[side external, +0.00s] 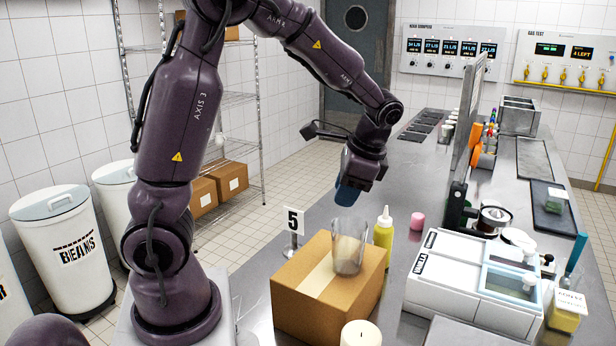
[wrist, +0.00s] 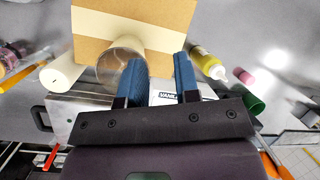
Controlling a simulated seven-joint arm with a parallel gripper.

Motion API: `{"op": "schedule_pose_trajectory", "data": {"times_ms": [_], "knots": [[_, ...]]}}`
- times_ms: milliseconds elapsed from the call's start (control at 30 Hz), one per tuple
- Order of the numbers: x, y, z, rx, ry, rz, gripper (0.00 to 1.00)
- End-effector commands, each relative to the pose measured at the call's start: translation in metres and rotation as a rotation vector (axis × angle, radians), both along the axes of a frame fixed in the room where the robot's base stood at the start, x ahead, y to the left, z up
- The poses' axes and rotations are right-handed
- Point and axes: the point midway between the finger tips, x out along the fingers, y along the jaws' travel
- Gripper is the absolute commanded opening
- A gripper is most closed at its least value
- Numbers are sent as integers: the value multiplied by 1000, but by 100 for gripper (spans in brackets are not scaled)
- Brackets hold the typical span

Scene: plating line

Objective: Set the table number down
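The table number is a white card with a black 5 (side external: 293,221) on a small metal stand, upright just behind the left end of a cardboard box (side external: 300,311). The foot of its stand is hidden by the box, and I cannot make it out in the wrist view. My gripper (side external: 348,195) is above the far side of the box, to the right of the table number and apart from it. In the wrist view its two blue fingers (wrist: 160,65) are spread, with nothing seen held between them.
A clear glass (side external: 347,256) stands on the box, below my gripper. A yellow squeeze bottle (side external: 383,236), a pink cylinder (side external: 417,221) and a white cylinder (side external: 360,335) stand near the box. Bare steel counter (side external: 250,262) lies left of the box.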

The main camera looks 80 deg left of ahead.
Motion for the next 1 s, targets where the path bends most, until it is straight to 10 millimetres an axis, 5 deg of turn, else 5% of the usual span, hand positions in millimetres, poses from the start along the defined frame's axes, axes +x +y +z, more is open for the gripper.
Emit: {"op": "schedule_pose_trajectory", "data": {"times_ms": [300, 500, 1000], "knots": [[-54, -85, 73, -196, -455, 151, 30], [-91, -119, 92, -277, -660, 226, 30], [-109, -134, 96, -315, -756, 266, 30]]}}
